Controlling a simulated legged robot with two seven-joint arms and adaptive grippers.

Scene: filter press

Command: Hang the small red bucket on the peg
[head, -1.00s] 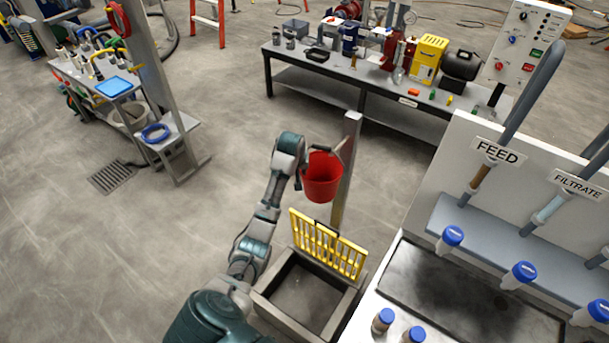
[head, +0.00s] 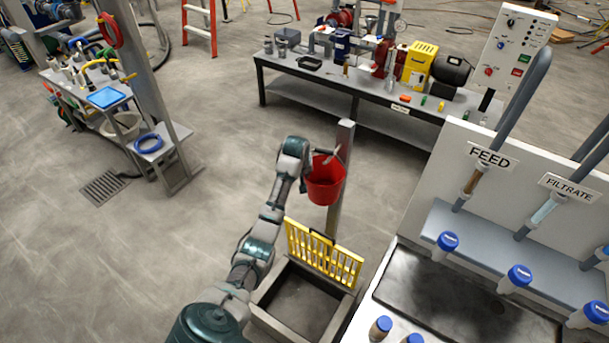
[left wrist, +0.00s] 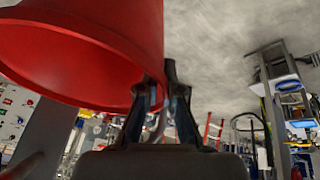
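The small red bucket (head: 325,183) is off the floor, upright, close in front of the grey post (head: 341,190). My left gripper (head: 305,172) is at the bucket's upper left side and appears shut on its handle or rim; which of the two is hard to tell. In the left wrist view the bucket (left wrist: 110,45) fills the upper left, against the fingers (left wrist: 163,100). A light grey bar, peg or handle, shows between bucket and post top; I cannot tell whether the handle touches a peg. My right gripper is not in view.
A yellow grate (head: 325,254) stands on a grey floor basin (head: 275,300) below the bucket. The white filter press panel (head: 460,185) with blue-capped bottles is at the right. A workbench (head: 300,88) stands behind. Open floor lies to the left.

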